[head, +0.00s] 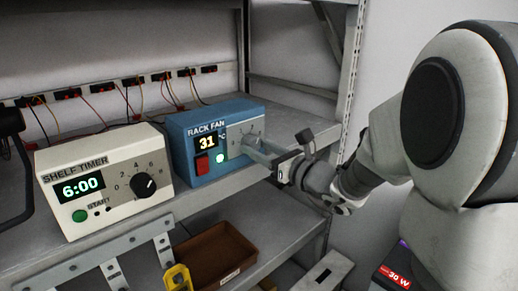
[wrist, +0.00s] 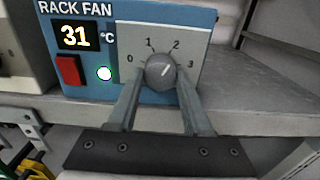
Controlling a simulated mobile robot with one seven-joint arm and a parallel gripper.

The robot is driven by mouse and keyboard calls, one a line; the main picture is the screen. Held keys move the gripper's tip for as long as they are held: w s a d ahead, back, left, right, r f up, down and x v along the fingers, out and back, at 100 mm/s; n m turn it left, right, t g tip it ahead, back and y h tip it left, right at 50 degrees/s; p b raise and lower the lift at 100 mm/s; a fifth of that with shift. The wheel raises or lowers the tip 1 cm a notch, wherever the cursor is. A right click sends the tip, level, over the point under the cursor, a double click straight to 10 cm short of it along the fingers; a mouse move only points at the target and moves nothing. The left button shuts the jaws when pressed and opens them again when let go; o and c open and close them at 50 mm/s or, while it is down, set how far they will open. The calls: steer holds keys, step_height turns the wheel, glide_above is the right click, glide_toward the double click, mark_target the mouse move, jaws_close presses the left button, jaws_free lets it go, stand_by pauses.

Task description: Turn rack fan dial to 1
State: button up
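The blue rack fan box (head: 205,113) stands on the shelf, its display reading 31 °C. In the wrist view its grey round dial (wrist: 160,71) sits on a pale plate marked 0 to 3. The light mark on the dial points up and right, toward the 2. My gripper (wrist: 159,78) is in front of the plate, with one finger on each side of the dial. A small gap seems to show beside each finger, so it looks open around the dial. In the head view my gripper (head: 258,148) largely hides the dial.
A cream shelf timer (head: 105,180) reading 6:00 stands left of the fan box. The fan box has a red switch (wrist: 68,70) and a lit green light (wrist: 104,73). A brown bin (head: 215,255) sits below. Wires hang along the back rail.

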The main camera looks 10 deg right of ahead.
jaws_close()
steer(key=shift+f+b, duration=0.15)
steer(key=shift+b, duration=0.45)
steer(key=shift+f+n+b, duration=0.1)
steer(key=shift+n+b, duration=0.6)
steer(key=shift+b, duration=0.2)
steer(key=n+b, duration=0.7)
steer(key=b, duration=0.4)
steer(key=shift+n+b, duration=0.6)
steer(key=shift+b, duration=0.5)
steer(key=shift+d+r, duration=0.1)
steer(key=shift+r, duration=0.15)
